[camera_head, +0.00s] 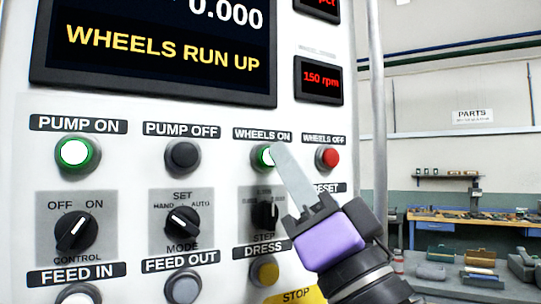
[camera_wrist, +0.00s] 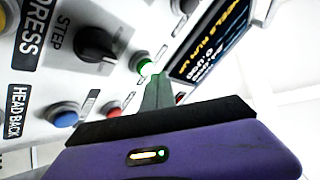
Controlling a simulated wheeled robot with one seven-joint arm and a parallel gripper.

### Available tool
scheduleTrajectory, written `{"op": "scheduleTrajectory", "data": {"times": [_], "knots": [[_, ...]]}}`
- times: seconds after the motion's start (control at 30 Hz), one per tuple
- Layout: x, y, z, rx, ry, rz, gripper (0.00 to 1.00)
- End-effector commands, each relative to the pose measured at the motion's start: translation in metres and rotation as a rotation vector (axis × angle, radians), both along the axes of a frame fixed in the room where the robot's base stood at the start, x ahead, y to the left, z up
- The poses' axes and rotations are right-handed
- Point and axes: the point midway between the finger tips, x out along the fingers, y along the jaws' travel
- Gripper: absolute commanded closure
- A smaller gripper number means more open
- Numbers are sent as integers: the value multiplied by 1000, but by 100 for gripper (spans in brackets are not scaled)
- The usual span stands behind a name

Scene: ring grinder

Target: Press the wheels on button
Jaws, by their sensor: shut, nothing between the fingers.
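The wheels on button (camera_head: 265,156) is lit green under its "WHEELS ON" label in the head view. My gripper (camera_head: 280,150) is shut and empty, with its narrow fingertips at the right side of this button and partly covering it. In the wrist view the lit green button (camera_wrist: 146,67) shows just beyond the fingertips (camera_wrist: 158,84). I cannot tell whether the tips touch it. The display screen (camera_head: 160,45) above reads "WHEELS RUN UP", and a small red readout (camera_head: 320,80) shows 150 rpm.
The red wheels off button (camera_head: 327,157) is close right of my fingers. The lit green pump on button (camera_head: 75,152) and dark pump off button (camera_head: 182,156) are to the left. Below are rotary knobs (camera_head: 182,223) and a yellow dress button (camera_head: 265,271). A workbench (camera_head: 450,228) stands far behind.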

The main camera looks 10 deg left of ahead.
Motion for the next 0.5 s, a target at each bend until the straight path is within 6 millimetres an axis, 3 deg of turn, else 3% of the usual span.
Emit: {"op": "scheduleTrajectory", "data": {"times": [0.27,0.5], "knots": [[-1,-1,0,1,0,0,100],[-15,-12,1,2,-2,-1,100]]}}
